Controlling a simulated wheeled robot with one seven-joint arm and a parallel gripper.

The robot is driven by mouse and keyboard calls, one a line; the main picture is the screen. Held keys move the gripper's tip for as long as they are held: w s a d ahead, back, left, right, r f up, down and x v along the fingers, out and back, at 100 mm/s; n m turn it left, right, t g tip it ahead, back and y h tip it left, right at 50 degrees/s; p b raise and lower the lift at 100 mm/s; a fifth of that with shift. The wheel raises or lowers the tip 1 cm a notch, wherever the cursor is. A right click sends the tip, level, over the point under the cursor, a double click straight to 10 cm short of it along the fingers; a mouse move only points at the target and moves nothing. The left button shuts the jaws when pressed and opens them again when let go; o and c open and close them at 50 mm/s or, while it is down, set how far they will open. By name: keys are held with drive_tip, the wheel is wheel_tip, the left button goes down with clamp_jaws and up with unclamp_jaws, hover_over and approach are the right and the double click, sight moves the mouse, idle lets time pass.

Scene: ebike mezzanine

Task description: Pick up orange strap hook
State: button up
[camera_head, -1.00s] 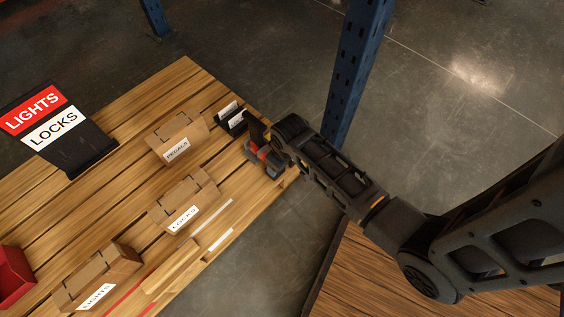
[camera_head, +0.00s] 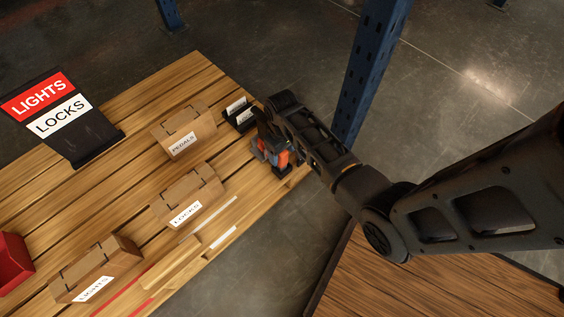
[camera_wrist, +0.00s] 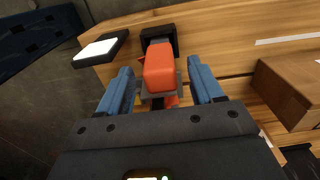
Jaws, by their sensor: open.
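The orange strap hook (camera_wrist: 159,68) lies on a dark and grey piece near the edge of the wooden table, between the two blue fingers of my gripper (camera_wrist: 160,88) in the wrist view. The fingers stand apart on either side of it, with a gap showing at each side. In the head view the orange part (camera_head: 281,158) shows beside my gripper (camera_head: 268,150) at the table's right corner. My wrist and arm partly hide it there.
Cardboard boxes labelled PEDALS (camera_head: 184,130), LOCKS (camera_head: 187,195) and LIGHTS (camera_head: 97,270) stand on the table. A blue post (camera_head: 372,70) rises behind my arm. A red bin (camera_head: 12,260) is at the left.

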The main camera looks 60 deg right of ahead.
wheel_tip(320, 180, down, 3)
drive_tip(key=shift+r+b, duration=0.2)
drive_tip(key=shift+b, duration=0.2)
drive_tip(key=shift+r, duration=0.1)
drive_tip(key=c, duration=1.2)
